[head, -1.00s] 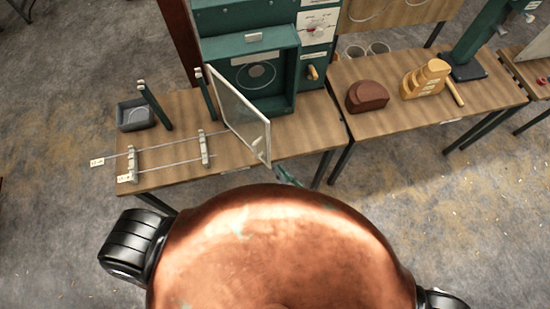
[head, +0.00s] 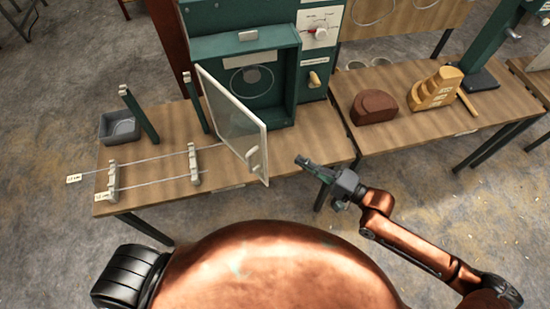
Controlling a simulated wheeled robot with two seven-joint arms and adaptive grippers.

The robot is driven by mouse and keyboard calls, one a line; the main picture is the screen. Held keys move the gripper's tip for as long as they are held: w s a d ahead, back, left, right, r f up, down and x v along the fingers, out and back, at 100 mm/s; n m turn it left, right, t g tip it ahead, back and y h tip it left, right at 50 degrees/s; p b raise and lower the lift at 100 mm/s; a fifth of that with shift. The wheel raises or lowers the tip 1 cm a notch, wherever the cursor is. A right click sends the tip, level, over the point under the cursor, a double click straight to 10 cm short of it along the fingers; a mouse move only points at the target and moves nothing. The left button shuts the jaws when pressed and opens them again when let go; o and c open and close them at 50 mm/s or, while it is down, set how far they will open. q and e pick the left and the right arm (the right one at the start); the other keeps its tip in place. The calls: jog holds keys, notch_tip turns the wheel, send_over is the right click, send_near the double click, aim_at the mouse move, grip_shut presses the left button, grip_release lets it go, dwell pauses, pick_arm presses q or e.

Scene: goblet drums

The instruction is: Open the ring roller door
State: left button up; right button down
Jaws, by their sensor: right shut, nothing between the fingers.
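The ring roller machine (head: 290,75) is a green cabinet standing on a wooden bench. Its door (head: 232,118) is a clear panel in a pale frame, hinged at the left and swung outward, so the green chamber behind it shows. A pale handle (head: 253,158) sits on the door near its free edge. My right gripper (head: 302,161) is shut and empty, to the right of the door's free edge and apart from it, at the bench's front edge. My left gripper is not in view.
The bench (head: 215,165) carries a rod rack (head: 152,178) and a grey tray (head: 119,127) at the left. A brown block (head: 374,106) and a yellow stepped block (head: 436,90) sit on the right bench. The floor in front is clear.

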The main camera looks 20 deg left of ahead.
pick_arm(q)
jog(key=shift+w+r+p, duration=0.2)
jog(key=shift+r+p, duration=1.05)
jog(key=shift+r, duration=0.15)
pick_arm(e)
jog(key=s+a, duration=0.1)
jog(key=a, duration=0.8)
jog(key=shift+s, duration=0.1)
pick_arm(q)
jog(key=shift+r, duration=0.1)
